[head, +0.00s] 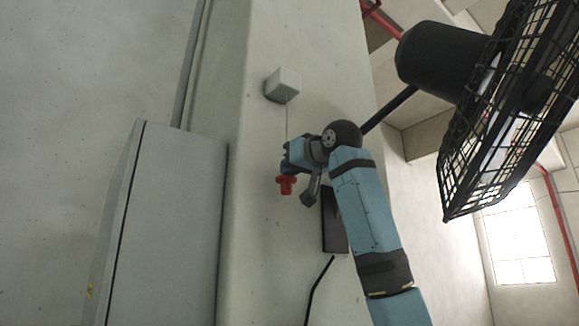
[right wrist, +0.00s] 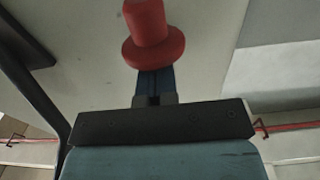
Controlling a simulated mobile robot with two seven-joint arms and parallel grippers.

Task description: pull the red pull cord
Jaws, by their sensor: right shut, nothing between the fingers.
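My right gripper (head: 287,166) is at the cord's lower end, just above the handle's wide part. In the right wrist view, the red handle (right wrist: 152,38) shows large, with its flange at the tips of my shut fingers (right wrist: 154,82). I see nothing between the fingers. Whether they touch the handle or cord, I cannot tell. My left gripper is not in view.
A large black caged fan (head: 510,110) stands out at the upper right, near my right arm. A grey cabinet (head: 170,225) is at the left of the pillar (head: 255,250). A dark flat panel (head: 333,222) with a black cable is below my right gripper.

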